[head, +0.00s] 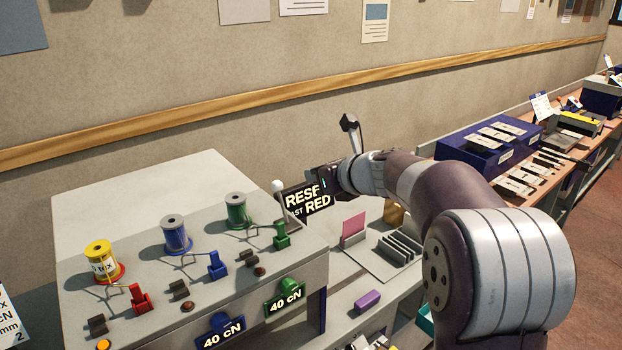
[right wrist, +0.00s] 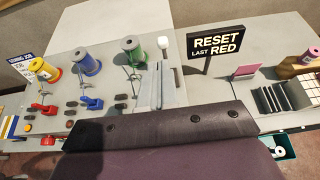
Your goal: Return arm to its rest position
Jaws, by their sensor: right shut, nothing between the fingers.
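My right arm comes in from the right of the head view and reaches over the bench. My right gripper (head: 326,180) is at its far end, dark and small, shut and empty, beside the black sign reading RESET, LAST RED (head: 305,203). The gripper partly covers that sign. A white-knobbed lever (head: 278,187) stands just left of the sign. My left gripper is not in view.
A grey sloped panel carries yellow (head: 101,260), blue (head: 175,235) and green (head: 236,211) thread spools with small coloured levers. A pink card (head: 354,229), a slotted dark rack (head: 399,247) and a purple block (head: 367,300) lie right of it. A blue box (head: 490,145) stands farther right.

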